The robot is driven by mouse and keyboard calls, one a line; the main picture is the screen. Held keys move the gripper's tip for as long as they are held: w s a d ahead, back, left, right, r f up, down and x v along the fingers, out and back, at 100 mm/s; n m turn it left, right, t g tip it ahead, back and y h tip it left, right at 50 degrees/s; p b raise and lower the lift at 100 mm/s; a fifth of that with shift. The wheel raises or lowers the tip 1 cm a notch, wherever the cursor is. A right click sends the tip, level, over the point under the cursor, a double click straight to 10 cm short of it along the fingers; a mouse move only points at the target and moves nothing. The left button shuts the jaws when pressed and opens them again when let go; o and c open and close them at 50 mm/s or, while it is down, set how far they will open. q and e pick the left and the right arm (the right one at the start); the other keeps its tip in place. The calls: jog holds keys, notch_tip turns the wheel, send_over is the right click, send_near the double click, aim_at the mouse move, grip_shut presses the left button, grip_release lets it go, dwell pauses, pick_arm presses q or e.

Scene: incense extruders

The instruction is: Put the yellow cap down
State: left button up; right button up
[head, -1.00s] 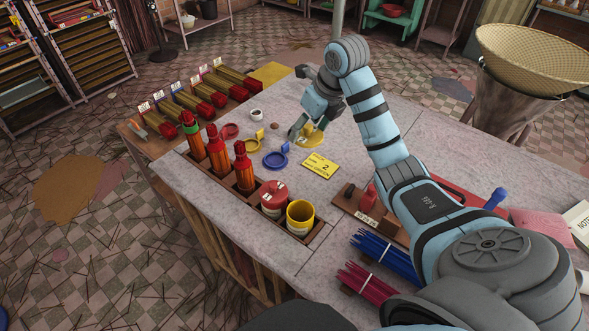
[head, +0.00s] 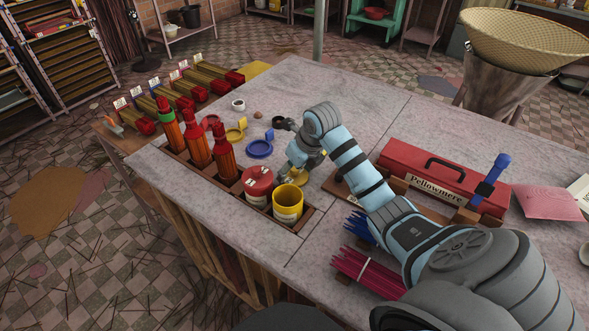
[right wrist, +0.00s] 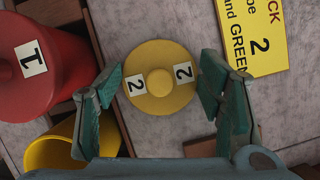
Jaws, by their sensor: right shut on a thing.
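My right gripper (right wrist: 165,95) is shut on the yellow cap (right wrist: 160,95), a round lid with a centre knob and two "2" labels. In the head view the yellow cap (head: 299,179) shows beneath my right gripper (head: 298,170), just behind the open yellow canister (head: 288,203). The canister sits in the front slot of the wooden rack; in the right wrist view its rim (right wrist: 50,153) is at lower left, clear of the cap. I cannot tell the cap's exact height. My left gripper is not in view.
A red canister (head: 258,182) stands beside the yellow one, with bottle-like red-and-orange extruders (head: 197,145) further along the rack. Blue (head: 259,149) and yellow (head: 234,134) dishes lie behind. A yellow card (right wrist: 255,32) is near the cap. A red toolbox (head: 440,178) stands at right.

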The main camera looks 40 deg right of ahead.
jog(key=shift+s+r, duration=0.15)
jog(key=shift+s, duration=0.2)
jog(key=shift+f, duration=0.25)
jog(key=o, duration=0.9)
jog(key=shift+w, duration=0.2)
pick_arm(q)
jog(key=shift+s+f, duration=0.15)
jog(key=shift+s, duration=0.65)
pick_arm(e)
jog(key=shift+r, duration=0.25)
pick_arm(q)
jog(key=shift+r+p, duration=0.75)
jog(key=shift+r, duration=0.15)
pick_arm(e)
jog(key=v, duration=1.2)
